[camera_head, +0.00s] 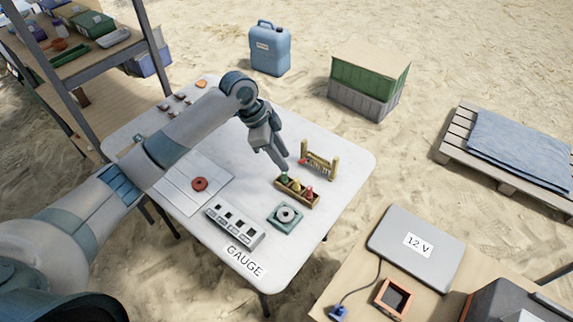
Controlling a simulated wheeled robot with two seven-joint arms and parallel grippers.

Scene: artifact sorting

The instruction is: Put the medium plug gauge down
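A small wooden rack (298,197) stands on the white table marked GAUGE. It bears three coloured pieces that look like plug gauges: green (284,178), yellow (296,184) and red (309,191). I cannot tell by size which is the medium one. My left gripper (282,166) reaches down over the table with its fingertips just above or behind the green piece. Its fingers look close together, but I cannot tell whether they hold anything or touch the green piece. My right gripper is out of view.
A yellow stand (320,160) is close right of the gripper. A teal round-topped block (286,215), a grey slotted block (235,227) and a red disc (200,184) share the table (345,150). A side table with a 12 V case (417,247) stands lower right.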

